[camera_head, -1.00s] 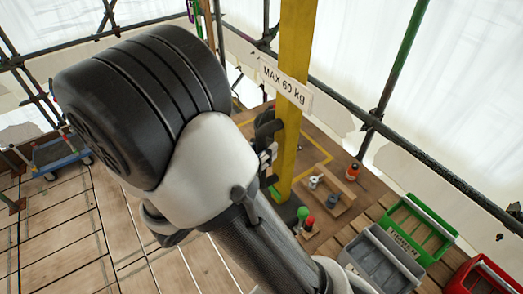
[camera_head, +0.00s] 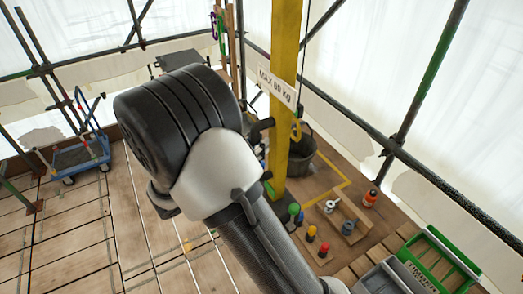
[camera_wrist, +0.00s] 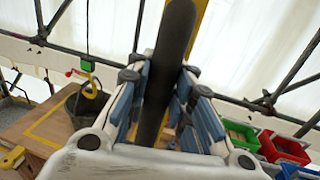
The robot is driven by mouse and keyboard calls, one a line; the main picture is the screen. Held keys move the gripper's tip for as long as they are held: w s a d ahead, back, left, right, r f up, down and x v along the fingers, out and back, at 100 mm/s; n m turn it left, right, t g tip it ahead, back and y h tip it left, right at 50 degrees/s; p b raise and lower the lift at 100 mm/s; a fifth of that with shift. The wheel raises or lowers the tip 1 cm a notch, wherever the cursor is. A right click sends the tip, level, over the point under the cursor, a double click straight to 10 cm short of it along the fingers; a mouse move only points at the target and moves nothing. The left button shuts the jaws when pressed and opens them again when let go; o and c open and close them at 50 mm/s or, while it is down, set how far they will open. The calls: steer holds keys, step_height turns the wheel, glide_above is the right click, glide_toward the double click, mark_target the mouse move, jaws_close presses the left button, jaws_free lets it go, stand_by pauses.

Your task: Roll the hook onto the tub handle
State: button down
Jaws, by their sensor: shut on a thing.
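A yellow hook (camera_head: 297,131) hangs just right of the yellow post, in front of the dark tub (camera_head: 303,163). In the wrist view the hook (camera_wrist: 91,88) hangs over the tub (camera_wrist: 82,112), with a red piece above it. I cannot tell whether the hook touches the tub handle, which is not clearly visible. My gripper (camera_wrist: 164,78) is shut on a thick dark bar (camera_wrist: 178,35), which runs upward between the blue-padded fingers. In the head view my gripper is mostly hidden behind my arm.
The yellow post (camera_head: 285,60) with a "MAX 60 kg" sign (camera_head: 276,86) stands close to my arm. Green bin (camera_head: 440,255) is at right, blue cart (camera_head: 82,155) at left. Scaffold poles edge the platform.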

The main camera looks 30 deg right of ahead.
steer(key=shift+s+a, duration=0.1)
steer(key=shift+s, duration=0.2)
steer(key=c, duration=1.9)
jaws_free()
steer(key=o, duration=0.3)
steer(key=shift+w+a, duration=0.1)
steer(key=shift+a, duration=0.1)
steer(key=shift+o, duration=0.9)
steer(key=shift+d, duration=0.15)
steer(key=v, duration=1.2)
